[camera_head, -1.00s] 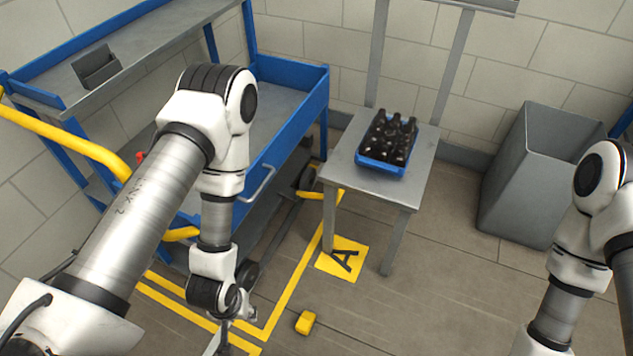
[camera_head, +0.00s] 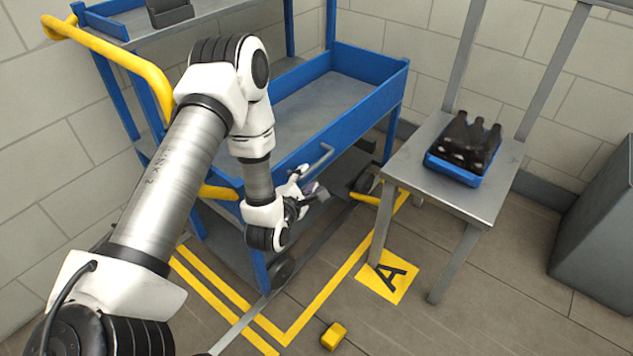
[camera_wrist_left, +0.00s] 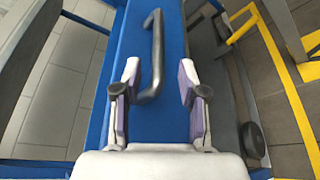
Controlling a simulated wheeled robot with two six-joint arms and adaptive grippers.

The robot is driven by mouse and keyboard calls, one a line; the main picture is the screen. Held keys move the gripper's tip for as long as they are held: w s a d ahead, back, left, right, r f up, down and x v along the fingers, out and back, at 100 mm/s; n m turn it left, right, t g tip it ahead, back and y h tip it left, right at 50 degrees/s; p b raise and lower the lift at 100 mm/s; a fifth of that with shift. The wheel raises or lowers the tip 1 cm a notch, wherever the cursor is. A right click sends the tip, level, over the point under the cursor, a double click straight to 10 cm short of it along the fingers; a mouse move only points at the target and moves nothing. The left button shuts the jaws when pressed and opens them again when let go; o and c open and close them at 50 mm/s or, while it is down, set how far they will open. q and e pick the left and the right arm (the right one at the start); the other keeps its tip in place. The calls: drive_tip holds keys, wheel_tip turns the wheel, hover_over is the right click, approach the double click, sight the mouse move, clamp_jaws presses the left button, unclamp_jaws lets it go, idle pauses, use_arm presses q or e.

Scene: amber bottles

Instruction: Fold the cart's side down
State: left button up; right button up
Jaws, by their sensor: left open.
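The cart's blue side panel (camera_head: 352,122) stands upright along the near edge of the lower shelf, with a grey bar handle (camera_head: 322,157) on its outer face. My left gripper (camera_head: 309,188) is just below and in front of the handle, open and empty. In the left wrist view, the blue panel (camera_wrist_left: 168,28) fills the middle. The handle (camera_wrist_left: 155,62) lies between the two spread, purple-padded fingers of my left gripper (camera_wrist_left: 158,75), with clear gaps on both sides. I cannot tell its exact depth from the handle. My right gripper is out of view.
A grey stand (camera_head: 478,195) with a blue crate (camera_head: 453,168) of dark bottles is right of the cart. A yellow block (camera_head: 334,336) lies on the floor near yellow lines. A yellow push bar (camera_head: 120,50) is at the cart's left. A grey bin (camera_head: 600,240) stands far right.

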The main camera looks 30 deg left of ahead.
sight(313, 169)
use_arm(q)
drive_tip(key=shift+w+a+r, duration=0.1)
drive_tip(key=shift+w+r, duration=0.1)
drive_tip(key=shift+w, duration=0.25)
drive_tip(key=x, duration=0.6)
drive_tip(key=shift+w+a+f, duration=0.1)
drive_tip(key=shift+w+f, duration=0.1)
drive_tip(key=shift+w, duration=0.05)
clamp_jaws()
